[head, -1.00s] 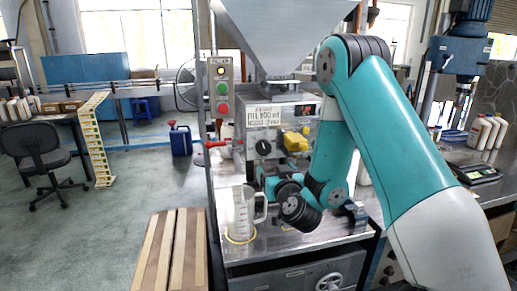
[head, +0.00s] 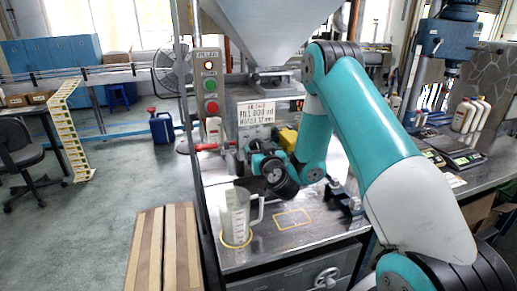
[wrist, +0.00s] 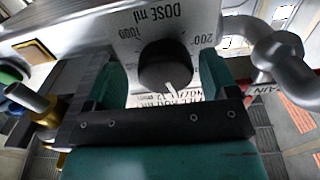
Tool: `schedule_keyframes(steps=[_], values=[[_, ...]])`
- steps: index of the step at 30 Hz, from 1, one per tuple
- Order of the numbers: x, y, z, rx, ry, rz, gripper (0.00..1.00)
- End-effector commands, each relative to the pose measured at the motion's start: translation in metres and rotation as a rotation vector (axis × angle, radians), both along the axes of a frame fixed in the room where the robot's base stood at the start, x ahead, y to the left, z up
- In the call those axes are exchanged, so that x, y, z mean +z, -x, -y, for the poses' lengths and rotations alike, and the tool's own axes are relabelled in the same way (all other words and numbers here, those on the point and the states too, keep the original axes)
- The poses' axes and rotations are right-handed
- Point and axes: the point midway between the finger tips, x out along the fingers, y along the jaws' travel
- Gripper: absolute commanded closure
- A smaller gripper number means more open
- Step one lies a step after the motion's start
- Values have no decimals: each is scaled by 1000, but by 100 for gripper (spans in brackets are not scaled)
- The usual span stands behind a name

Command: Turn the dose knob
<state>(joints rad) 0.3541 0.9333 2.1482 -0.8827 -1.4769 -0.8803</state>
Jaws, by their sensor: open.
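The dose knob (wrist: 165,68) is round and black with a white pointer line, on a pale panel marked "DOSE ml", "1000" and "200". In the wrist view my gripper (wrist: 162,72) is open, one teal finger on each side of the knob. I see gaps on both sides, and the fingers do not appear to touch it. The pointer line is toward the lower right of that view. In the head view my arm's wrist hides the knob, in front of the filling machine (head: 254,113).
A clear measuring jug (head: 237,215) stands on the steel table (head: 322,228), below my wrist. A red-handled valve (head: 206,147) sticks out at the machine's left. A metal pipe fitting (wrist: 277,52) is close to the right finger. A button box (head: 209,85) stands left of the machine.

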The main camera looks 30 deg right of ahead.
Motion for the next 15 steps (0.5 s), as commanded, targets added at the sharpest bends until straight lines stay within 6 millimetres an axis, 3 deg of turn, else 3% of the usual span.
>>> schedule_keyframes(steps=[3, 9, 15], values=[[-1, -1, -4, 5, -1, -1, 21], [-1, -1, -5, 6, 0, -1, 67], [0, -1, -4, 6, -2, 0, 70]])
